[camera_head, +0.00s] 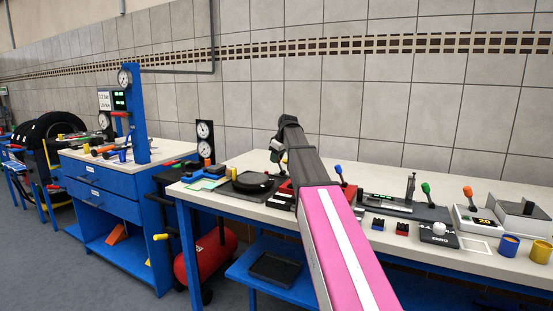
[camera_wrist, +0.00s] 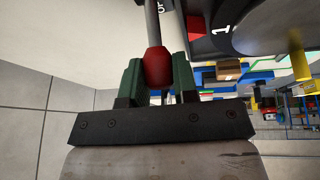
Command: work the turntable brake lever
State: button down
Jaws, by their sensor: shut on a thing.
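My gripper (camera_wrist: 156,76) is shut on a red knob (camera_wrist: 156,60) in the wrist view, with one green finger on each side of it. A grey lever shaft (camera_wrist: 153,20) runs up from the knob toward the top edge. I take this to be the brake lever. A large grey disc (camera_wrist: 275,25), likely the turntable, fills the top right beside a dark part marked 1. My arm hides part of the bench there, and the lever is unclear.
The white bench (camera_head: 225,192) also holds a blue-knobbed lever (camera_head: 339,171), green-knobbed (camera_head: 426,188) and orange-knobbed (camera_head: 468,191) levers, and small cups (camera_head: 509,246) at right. A blue cabinet (camera_head: 110,195) stands farther left.

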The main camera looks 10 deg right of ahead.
jog(key=shift+s+d, duration=0.1)
jog(key=d+t+y, duration=0.1)
jog(key=s+t+y, duration=0.1)
jog(key=shift+s+d+r+y, duration=0.2)
jog(key=shift+d+y, duration=0.1)
jog(key=shift+d, duration=0.05)
jog(key=shift+s+d+t+y, duration=0.35)
jog(key=shift+d+t+y, duration=0.2)
jog(key=shift+y, duration=0.2)
jog(key=shift+s+d+t+y, duration=0.3)
jog(key=shift+d+t+y, duration=0.15)
jog(key=shift+t+y, duration=0.25)
jog(key=c, duration=0.9)
grip_release()
jog(key=v, duration=1.1)
